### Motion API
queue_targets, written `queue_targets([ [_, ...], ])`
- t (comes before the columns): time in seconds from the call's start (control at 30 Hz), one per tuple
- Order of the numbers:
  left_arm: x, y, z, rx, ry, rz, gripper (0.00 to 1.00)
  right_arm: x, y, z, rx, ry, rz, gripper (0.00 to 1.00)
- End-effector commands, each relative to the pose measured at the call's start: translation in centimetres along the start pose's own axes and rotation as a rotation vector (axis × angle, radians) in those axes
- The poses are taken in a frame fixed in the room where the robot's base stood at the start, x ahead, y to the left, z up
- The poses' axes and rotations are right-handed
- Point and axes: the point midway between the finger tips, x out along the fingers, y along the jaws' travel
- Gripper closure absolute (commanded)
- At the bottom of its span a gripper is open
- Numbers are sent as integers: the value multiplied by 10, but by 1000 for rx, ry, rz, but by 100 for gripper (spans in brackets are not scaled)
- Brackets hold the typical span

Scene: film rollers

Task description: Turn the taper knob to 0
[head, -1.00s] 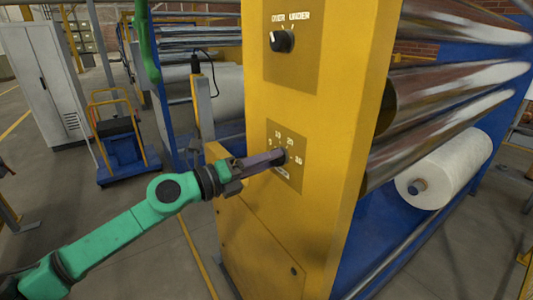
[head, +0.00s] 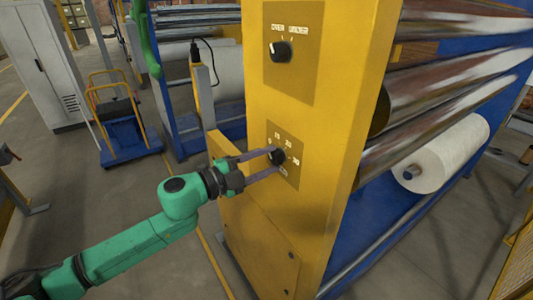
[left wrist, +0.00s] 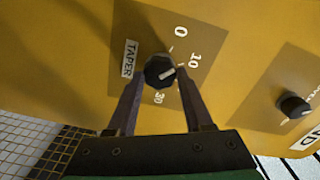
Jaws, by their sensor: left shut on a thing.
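The taper knob (head: 277,156) is a small black knob on a brown plate on the yellow machine panel. It also shows in the left wrist view (left wrist: 158,68), with the TAPER label beside it. Its white mark points to the right there, roughly toward the 10; the exact reading is hard to tell. The 0 and 30 show, and the 20 is hidden behind a finger. My left gripper (head: 274,159) has one finger on each side of the knob and is shut on it; its fingers also show in the left wrist view (left wrist: 160,88). My right gripper is not in view.
The OVER/UNDER knob (head: 280,51) sits higher on the same yellow panel (head: 265,220). Shiny rollers (head: 460,60) and a white film roll (head: 440,155) are on the right. A blue cart (head: 125,140) and a grey cabinet (head: 45,70) stand at the left.

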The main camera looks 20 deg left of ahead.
Motion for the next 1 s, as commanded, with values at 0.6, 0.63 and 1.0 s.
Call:
queue_targets([
  [0.6, 0, -1, 0, -455, -1, 3, 100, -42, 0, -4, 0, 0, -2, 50],
  [0.63, 0, -1, 0, -466, 0, 3, 100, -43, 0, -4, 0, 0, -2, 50],
  [1.0, 0, 0, 0, -523, 0, 2, 100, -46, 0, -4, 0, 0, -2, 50],
])
